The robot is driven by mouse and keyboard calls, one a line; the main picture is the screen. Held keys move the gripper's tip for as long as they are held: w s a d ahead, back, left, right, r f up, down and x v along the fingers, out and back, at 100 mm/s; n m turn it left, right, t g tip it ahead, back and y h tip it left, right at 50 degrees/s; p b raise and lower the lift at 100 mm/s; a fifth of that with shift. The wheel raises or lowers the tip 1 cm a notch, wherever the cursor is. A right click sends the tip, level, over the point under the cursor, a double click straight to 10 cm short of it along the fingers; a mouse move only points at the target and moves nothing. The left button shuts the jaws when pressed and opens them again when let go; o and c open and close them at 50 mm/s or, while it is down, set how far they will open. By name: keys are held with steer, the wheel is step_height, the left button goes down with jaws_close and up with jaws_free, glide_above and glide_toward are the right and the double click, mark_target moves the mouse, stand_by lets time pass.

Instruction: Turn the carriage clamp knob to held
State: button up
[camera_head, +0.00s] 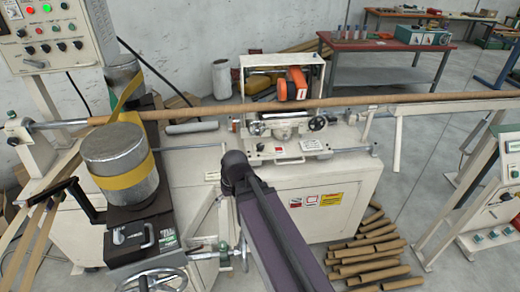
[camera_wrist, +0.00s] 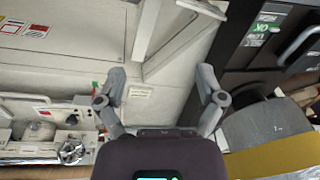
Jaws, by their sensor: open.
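The carriage (camera_head: 287,150) is a pale frame on the winder bed, below the long brown tube. In the wrist view the carriage (camera_wrist: 25,150) lies at the lower left, with a dark knob (camera_wrist: 72,119) and a silver handwheel (camera_wrist: 72,152). My gripper (camera_wrist: 161,84) is open and empty, its fingers wide apart over the pale cabinet. It is apart from the carriage, whose controls lie off to its left in the wrist view.
A metal drum (camera_head: 118,165) with a yellow belt and a black slide (camera_head: 140,232) stand left of my arm. The brown tube (camera_head: 300,102) crosses above the carriage. Cut tubes (camera_head: 370,250) lie on the floor. A control cabinet (camera_head: 490,215) stands right.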

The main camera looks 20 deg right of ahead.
steer(key=w+f+n+t+y+b, duration=0.2)
steer(key=w+f+t+y+b, duration=0.15)
steer(key=w+f+b, duration=0.4)
steer(key=m+t+h+b, duration=0.55)
steer(key=t+b, duration=0.75)
steer(key=b, duration=1.1)
glide_toward(260, 145)
steer(key=s+a+n+h, duration=0.1)
steer(key=s+h, duration=0.1)
steer(key=s, duration=0.2)
steer(key=shift+f, duration=0.1)
steer(key=shift+w, duration=0.1)
steer(key=w, duration=0.4)
steer(key=w+d, duration=0.1)
steer(key=w, duration=0.8)
steer(key=shift+w+d, duration=0.2)
steer(key=shift+w, duration=0.05)
steer(key=shift+y, duration=0.4)
steer(key=shift+c, duration=0.2)
steer(key=c, duration=1.1)
